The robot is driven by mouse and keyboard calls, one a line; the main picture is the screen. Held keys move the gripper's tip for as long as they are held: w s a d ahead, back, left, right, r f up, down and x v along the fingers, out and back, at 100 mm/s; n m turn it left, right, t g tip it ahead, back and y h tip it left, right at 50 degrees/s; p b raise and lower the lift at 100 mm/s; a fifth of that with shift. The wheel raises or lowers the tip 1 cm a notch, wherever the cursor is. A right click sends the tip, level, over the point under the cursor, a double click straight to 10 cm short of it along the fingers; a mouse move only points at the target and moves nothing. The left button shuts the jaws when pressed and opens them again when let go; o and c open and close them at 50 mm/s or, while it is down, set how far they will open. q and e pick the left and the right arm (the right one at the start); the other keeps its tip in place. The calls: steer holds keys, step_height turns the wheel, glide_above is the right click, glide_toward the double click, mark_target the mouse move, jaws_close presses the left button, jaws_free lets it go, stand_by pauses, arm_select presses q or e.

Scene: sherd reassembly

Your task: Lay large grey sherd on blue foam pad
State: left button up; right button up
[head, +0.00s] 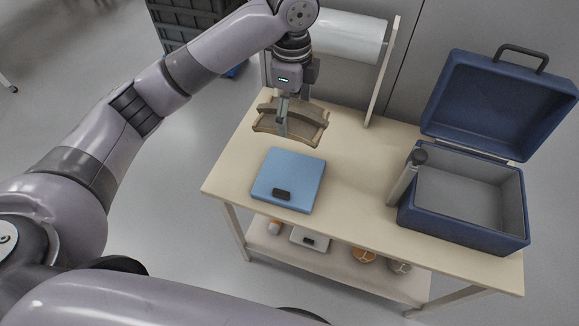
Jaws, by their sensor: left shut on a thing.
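The blue foam pad (301,174) lies flat on the table, left of its middle. A small black object (282,194) lies on its near part. My right gripper is not in view.
An open blue case (465,235) with a grey inside stands at the right. A grey cylinder with a dark top (404,178) stands beside it. The tabletop (350,200) between pad and case is clear.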

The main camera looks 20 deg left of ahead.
mark_target(292, 115)
arm_select(q)
step_height(292, 115, down, 3)
steer(key=shift+s+f, duration=0.1)
steer(key=shift+f, duration=0.1)
step_height(292, 115, down, 11)
steer(key=shift+f, duration=0.7)
step_height(292, 115, down, 4)
steer(key=shift+r, duration=0.1)
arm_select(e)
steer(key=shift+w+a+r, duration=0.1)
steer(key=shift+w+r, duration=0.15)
arm_select(q)
steer(key=o, duration=0.9)
steer(key=shift+f, duration=0.2)
steer(key=shift+o, duration=1.1)
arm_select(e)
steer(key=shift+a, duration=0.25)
